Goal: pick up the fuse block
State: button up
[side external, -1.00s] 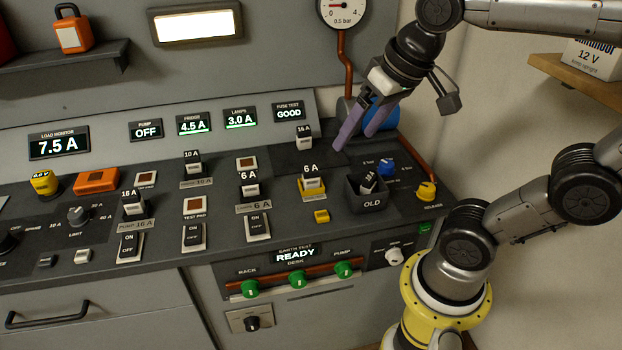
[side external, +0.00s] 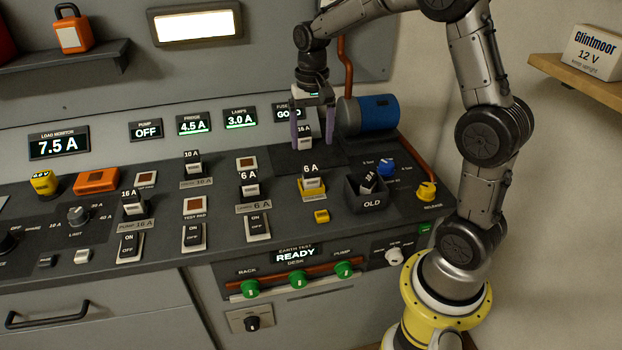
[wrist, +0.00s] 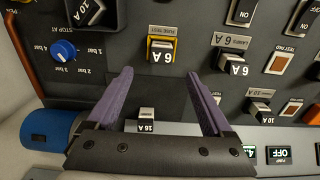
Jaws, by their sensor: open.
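A fuse block marked 16 A (side external: 304,142), white with a black label, stands on a dark patch at the back of the desk. It also shows in the wrist view (wrist: 147,119). My gripper (side external: 313,140) points down over it, its purple fingers open on either side. In the wrist view my gripper (wrist: 160,73) has the block between the fingers, nearer the left one, with no contact visible. Whether the fingertips reach down to the desk is unclear.
A 6 A fuse in a yellow holder (side external: 312,195) and the OLD bin (side external: 370,203) holding a fuse are in front. Other fuses and switches stand to the left. The sloped display panel (side external: 215,125) rises behind.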

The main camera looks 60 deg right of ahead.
aim_at(311, 169)
jog(key=f, duration=1)
jog(key=shift+a, duration=0.2)
grip_shut()
